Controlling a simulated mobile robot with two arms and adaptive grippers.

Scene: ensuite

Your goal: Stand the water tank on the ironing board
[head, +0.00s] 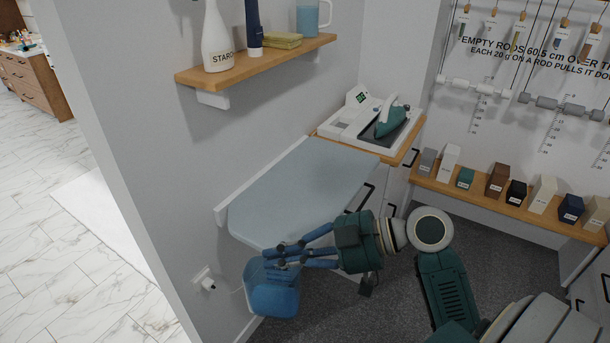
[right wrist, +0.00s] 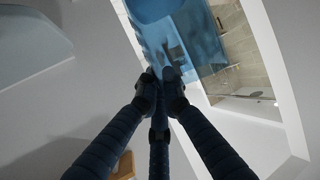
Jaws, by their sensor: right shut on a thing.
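The water tank (head: 272,292) is a blue translucent container. It hangs in the air beside the near end of the ironing board, at the lower left of the head view, and looks lower than the board top. My right gripper (head: 283,258) is shut on its upper part. In the right wrist view the fingers (right wrist: 160,88) close on the tank (right wrist: 178,28), which runs out of the top of the picture. The ironing board (head: 300,185) has a pale blue-grey, empty top with a rounded near end. My left gripper is not in view.
A teal iron (head: 390,121) rests on a white station (head: 350,118) behind the board. A wall shelf (head: 255,61) holds a starch bottle (head: 217,42), a folded cloth and a jug (head: 312,18). A plug (head: 207,284) sits in the wall at left. Labelled blocks line a right shelf (head: 500,200).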

